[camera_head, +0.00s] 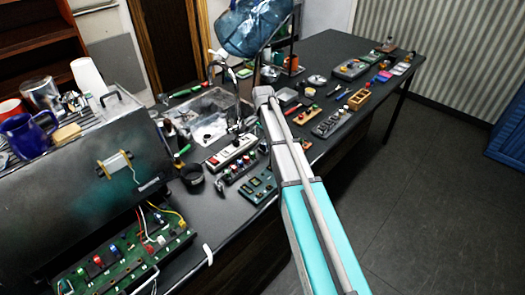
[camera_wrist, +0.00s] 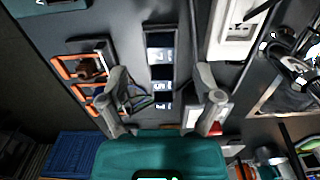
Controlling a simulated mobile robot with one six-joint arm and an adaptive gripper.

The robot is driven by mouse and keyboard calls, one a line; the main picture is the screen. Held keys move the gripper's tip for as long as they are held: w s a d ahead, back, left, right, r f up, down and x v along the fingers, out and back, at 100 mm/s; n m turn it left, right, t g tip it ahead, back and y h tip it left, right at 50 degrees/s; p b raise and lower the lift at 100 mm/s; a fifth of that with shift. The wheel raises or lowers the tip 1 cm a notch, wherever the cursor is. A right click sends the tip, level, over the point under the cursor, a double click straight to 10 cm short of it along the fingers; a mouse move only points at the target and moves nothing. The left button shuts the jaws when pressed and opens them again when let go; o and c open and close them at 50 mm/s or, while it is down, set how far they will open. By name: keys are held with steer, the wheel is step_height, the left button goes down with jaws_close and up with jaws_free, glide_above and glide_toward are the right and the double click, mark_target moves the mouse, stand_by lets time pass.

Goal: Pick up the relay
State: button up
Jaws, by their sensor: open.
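My gripper (camera_wrist: 160,84) is open in the wrist view, with its two grey fingers spread and nothing held between them. A dark strip with several pale bluish panels (camera_wrist: 161,60) shows beyond the gap between the fingers. An orange-framed part with a dark piece in it (camera_wrist: 82,68) lies left of the left finger. I cannot tell for certain which part is the relay. In the head view my arm reaches over the workbench, and the fingers are too small and dark to make out well. Small modules, such as a dark teal board (camera_head: 262,187), lie on the bench.
A brewer housing (camera_head: 75,190) with an exposed green circuit board (camera_head: 125,258) stands at the left. The floor at right (camera_head: 430,190) is free.

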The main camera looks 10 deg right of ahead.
mark_target(264, 144)
steer(key=shift+f, duration=0.15)
steer(key=f+b, duration=0.3)
steer(key=shift+w+d+f+b, duration=0.2)
steer(key=shift+d+b, duration=0.1)
steer(key=shift+b, duration=0.05)
steer(key=shift+f+b, duration=0.75)
steer(key=shift+f, duration=0.05)
steer(key=c, duration=1.1)
steer(key=shift+r, duration=0.2)
steer(key=shift+c, duration=0.2)
step_height(264, 144, up, 3)
steer(key=p, duration=0.3)
steer(key=shift+f, duration=0.1)
steer(key=s+d+r+p, duration=0.2)
steer(key=s+r+p, duration=0.8)
steer(key=s, duration=0.4)
